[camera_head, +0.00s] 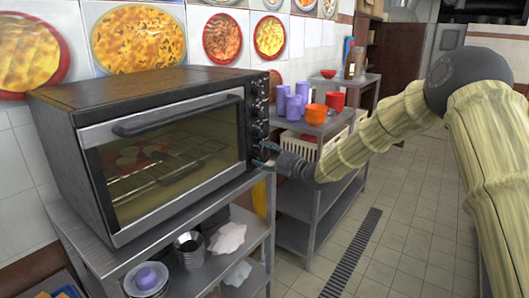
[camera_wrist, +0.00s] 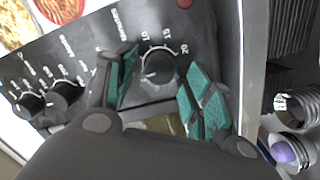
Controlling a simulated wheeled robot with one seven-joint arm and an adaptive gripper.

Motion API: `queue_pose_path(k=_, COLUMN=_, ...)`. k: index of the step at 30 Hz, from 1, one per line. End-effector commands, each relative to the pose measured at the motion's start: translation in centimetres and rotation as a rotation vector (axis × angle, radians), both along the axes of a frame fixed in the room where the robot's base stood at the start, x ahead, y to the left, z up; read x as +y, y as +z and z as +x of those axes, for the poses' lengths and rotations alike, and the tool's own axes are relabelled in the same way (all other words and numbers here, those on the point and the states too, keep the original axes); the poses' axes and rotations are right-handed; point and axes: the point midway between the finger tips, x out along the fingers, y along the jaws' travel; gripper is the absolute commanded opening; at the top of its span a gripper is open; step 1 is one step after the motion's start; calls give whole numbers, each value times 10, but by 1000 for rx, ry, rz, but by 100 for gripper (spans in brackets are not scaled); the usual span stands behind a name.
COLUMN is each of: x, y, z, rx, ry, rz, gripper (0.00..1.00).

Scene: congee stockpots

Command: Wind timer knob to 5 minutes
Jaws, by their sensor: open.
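A black toaster oven (camera_head: 150,88) with a glass door stands on a metal shelf unit at the left in the head view. Its control panel is the dark strip on the right side of its front. In the wrist view, the timer knob (camera_wrist: 160,68) is a round dark dial with white markings around it, including 10, 15 and 20. My gripper (camera_wrist: 152,88) is open, with one teal-padded finger on each side of the knob. Whether the pads touch it I cannot tell. In the head view my gripper (camera_head: 268,155) is at the lower part of the panel.
More knobs (camera_wrist: 62,98) line the same panel. A second metal shelf (camera_head: 305,125) at the right of the oven holds purple cups (camera_head: 281,100) and orange bowls (camera_head: 316,114). Bowls stand on the shelf below the oven.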

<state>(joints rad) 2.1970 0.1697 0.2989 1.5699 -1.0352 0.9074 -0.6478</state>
Motion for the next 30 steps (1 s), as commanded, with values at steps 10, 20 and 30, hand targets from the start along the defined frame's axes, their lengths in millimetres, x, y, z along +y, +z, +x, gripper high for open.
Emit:
queue_pose_path(k=10, x=5, y=-1, z=5, rx=1, ry=-1, rz=2, gripper=52)
queue_pose_path(k=20, x=5, y=-1, z=4, rx=1, ry=-1, rz=1, gripper=7)
queue_pose_path(k=30, x=4, y=-2, z=4, rx=30, ry=-1, rz=21, gripper=6)
